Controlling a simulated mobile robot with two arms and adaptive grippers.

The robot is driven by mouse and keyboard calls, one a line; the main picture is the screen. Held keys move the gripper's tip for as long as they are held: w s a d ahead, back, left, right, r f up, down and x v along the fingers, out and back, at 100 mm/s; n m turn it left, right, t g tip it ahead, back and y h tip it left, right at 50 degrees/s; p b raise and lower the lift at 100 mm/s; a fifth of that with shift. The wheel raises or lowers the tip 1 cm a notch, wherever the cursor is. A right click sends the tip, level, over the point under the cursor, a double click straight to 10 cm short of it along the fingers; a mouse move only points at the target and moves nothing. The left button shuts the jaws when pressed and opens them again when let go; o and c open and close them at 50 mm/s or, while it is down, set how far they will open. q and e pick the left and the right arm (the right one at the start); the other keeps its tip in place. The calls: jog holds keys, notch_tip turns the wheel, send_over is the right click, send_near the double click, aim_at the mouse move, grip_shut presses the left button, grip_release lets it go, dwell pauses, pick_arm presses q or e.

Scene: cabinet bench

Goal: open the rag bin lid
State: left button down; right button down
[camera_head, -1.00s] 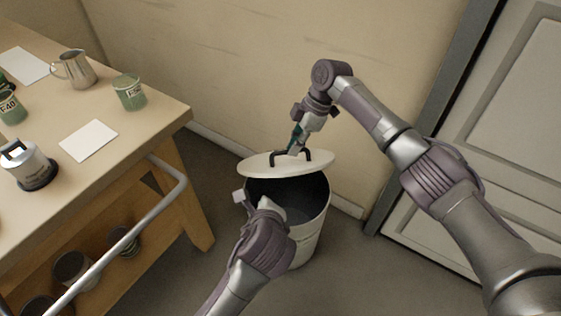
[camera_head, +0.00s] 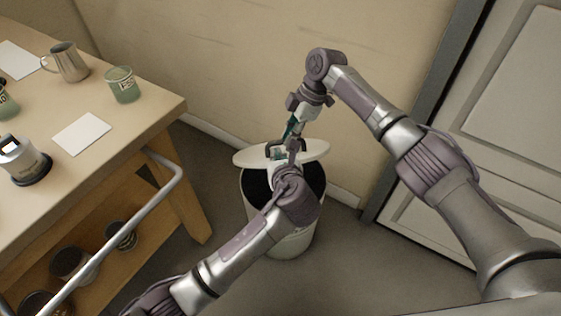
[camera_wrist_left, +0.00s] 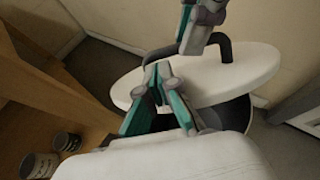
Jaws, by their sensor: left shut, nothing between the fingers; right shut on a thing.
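The rag bin (camera_head: 290,245) is a pale round bin on the floor with its dark mouth showing. Its white lid (camera_head: 318,149) is raised at the back of the mouth; the wrist view also shows the lid (camera_wrist_left: 235,78) with its dark arched handle (camera_wrist_left: 226,50). My right gripper (camera_head: 289,136) is shut on the lid handle from above. My left gripper (camera_head: 280,154) is shut and empty, reaching over the mouth in front of the lid.
A wooden bench (camera_head: 150,120) with a metal pitcher (camera_head: 68,62), a green jar (camera_head: 122,84) and a white card (camera_head: 82,134) stands left. Tins (camera_head: 120,236) sit on its lower shelf. The wall is close behind the bin; a grey door (camera_head: 510,100) is at right. Floor right of the bin is clear.

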aim_at(280, 143)
pick_arm(q)
jog(key=shift+w+a+f, duration=0.1)
jog(key=shift+w+f, duration=0.25)
jog(key=shift+w, duration=0.3)
pick_arm(e)
jog(key=shift+w+f, duration=0.15)
jog(key=shift+f, duration=0.15)
pick_arm(q)
jog(key=shift+w+a+r, duration=0.1)
jog(key=shift+w+r, duration=0.45)
jog(key=shift+r, duration=0.05)
jog(key=shift+f, duration=0.1)
pick_arm(e)
jog(key=c, duration=1.4)
grip_release()
pick_arm(q)
jog(key=shift+w+a+f, duration=0.1)
jog(key=shift+w+f, duration=0.05)
pick_arm(e)
jog(key=shift+o, duration=1.1)
jog(key=shift+w+f, duration=0.1)
jog(key=shift+w, duration=0.05)
jog(key=shift+a, duration=0.1)
